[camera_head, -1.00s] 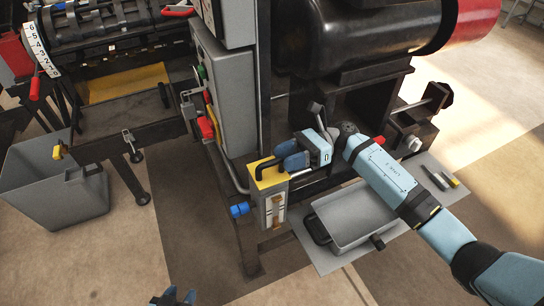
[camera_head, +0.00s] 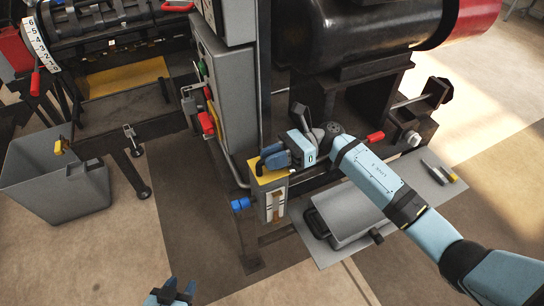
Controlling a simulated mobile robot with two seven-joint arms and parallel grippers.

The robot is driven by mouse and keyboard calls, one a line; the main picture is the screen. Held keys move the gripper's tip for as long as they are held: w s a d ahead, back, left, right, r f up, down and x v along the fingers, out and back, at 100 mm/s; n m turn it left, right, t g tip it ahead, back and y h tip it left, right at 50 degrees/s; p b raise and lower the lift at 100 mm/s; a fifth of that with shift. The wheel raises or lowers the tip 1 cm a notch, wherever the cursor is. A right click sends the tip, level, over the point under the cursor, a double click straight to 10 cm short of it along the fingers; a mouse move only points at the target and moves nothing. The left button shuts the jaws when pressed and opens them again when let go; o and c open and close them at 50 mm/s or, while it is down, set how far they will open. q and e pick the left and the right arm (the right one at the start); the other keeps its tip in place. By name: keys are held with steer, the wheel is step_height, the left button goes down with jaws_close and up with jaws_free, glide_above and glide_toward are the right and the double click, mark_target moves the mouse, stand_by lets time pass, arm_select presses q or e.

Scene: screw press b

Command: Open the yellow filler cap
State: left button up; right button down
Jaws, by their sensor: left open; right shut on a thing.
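The yellow filler cap (camera_head: 270,178) is a yellow top on a narrow grey box with a sight strip on its front. It looks level on the box. A black handle (camera_head: 262,165) rises from it. My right gripper (camera_head: 272,160) comes in from the right and is shut on the handle, its blue fingers over it. The fingers hide part of the handle and the cap's back edge. My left gripper (camera_head: 178,291) is at the bottom edge, open and empty, well apart from the cap and only partly in view.
A blue knob (camera_head: 240,204) sticks out left of the box. A grey tray (camera_head: 345,219) lies right of it on a pale mat. A grey cabinet (camera_head: 233,110) with a red handle (camera_head: 206,123) stands behind. A grey bin (camera_head: 55,197) is at the left. Front floor is clear.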

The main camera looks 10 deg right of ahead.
steer(key=shift+w+a+r+m+b, duration=0.1)
steer(key=shift+w+m+b, duration=0.05)
steer(key=shift+m+b, duration=0.4)
steer(key=shift+w+a+r+m+b, duration=0.1)
steer(key=shift+w+r+m+b, duration=0.35)
steer(key=shift+m, duration=0.6)
steer(key=m, duration=0.1)
steer(key=w+m+b, duration=0.1)
steer(key=shift+w+a+r+m, duration=0.1)
steer(key=shift+a+r+m, duration=0.1)
steer(key=shift+r+m, duration=0.1)
steer(key=shift+w+a+r+m, duration=0.1)
steer(key=shift+w+r+m, duration=0.15)
steer(key=shift+m, duration=0.35)
steer(key=shift+w, duration=0.1)
steer(key=c, duration=1.2)
jaws_free()
steer(key=shift+c, duration=0.2)
steer(key=shift+o, duration=0.7)
